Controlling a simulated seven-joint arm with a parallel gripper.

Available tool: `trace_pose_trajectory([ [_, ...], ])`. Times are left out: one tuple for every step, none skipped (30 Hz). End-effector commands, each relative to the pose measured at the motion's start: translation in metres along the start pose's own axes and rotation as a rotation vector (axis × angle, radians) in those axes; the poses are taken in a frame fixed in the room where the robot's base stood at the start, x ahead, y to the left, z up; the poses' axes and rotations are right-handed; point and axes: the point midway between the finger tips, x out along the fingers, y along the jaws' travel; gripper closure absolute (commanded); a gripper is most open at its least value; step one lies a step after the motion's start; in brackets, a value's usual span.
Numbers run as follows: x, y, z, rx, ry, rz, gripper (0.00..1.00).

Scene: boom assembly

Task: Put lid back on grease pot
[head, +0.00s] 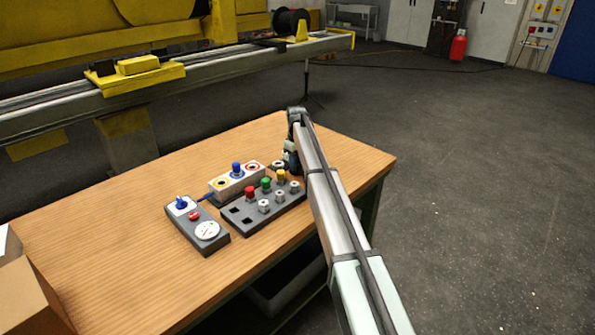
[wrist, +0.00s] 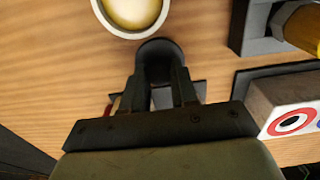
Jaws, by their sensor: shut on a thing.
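The grease pot (wrist: 103,16) shows at the top of the wrist view, cut off by the picture edge. It is open, with a pale rim and yellow grease (wrist: 134,8) inside. My gripper (wrist: 160,85) is shut on a dark round piece, the lid (wrist: 158,47), at its fingertips. The lid is beside the pot in the picture, not covering its mouth; its height above the table cannot be told. In the head view my gripper (head: 291,158) is at the far side of the wooden table, partly hidden by my arm.
A grey block with coloured knobs (head: 263,205) stands left of my arm. Behind it is a pale box with a blue knob (head: 238,183). A grey control box (head: 197,226) lies further left. The wooden table (head: 110,250) is clear at left; a cardboard box (head: 30,300) stands at its near left.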

Motion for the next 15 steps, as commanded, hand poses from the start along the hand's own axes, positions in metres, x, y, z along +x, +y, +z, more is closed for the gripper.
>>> trace_pose_trajectory([
  [-0.002,0.000,0.000,0.000,0.000,0.000,1.00],
  [-0.004,0.000,0.000,0.000,0.000,0.000,1.00],
  [-0.006,0.000,0.000,0.000,0.001,0.000,1.00],
  [-0.007,0.000,0.000,0.000,0.001,0.000,1.00],
  [-0.009,0.000,0.000,0.000,0.001,0.001,1.00],
  [-0.012,0.000,0.000,0.000,0.001,0.001,1.00],
  [-0.014,0.000,0.000,0.000,0.001,0.001,1.00],
  [-0.016,0.000,0.000,0.000,0.001,0.001,1.00],
  [-0.019,0.000,0.000,0.000,0.001,0.001,1.00],
  [-0.021,0.000,0.000,0.000,0.001,0.001,1.00],
  [-0.023,0.000,0.000,0.000,0.001,0.001,1.00],
  [-0.025,0.000,0.000,0.000,0.001,0.001,1.00],
  [-0.027,0.000,0.000,0.000,0.001,0.000,1.00],
  [-0.029,0.000,0.000,0.000,0.000,0.000,1.00],
  [-0.032,0.000,0.000,0.000,0.000,0.000,1.00],
])
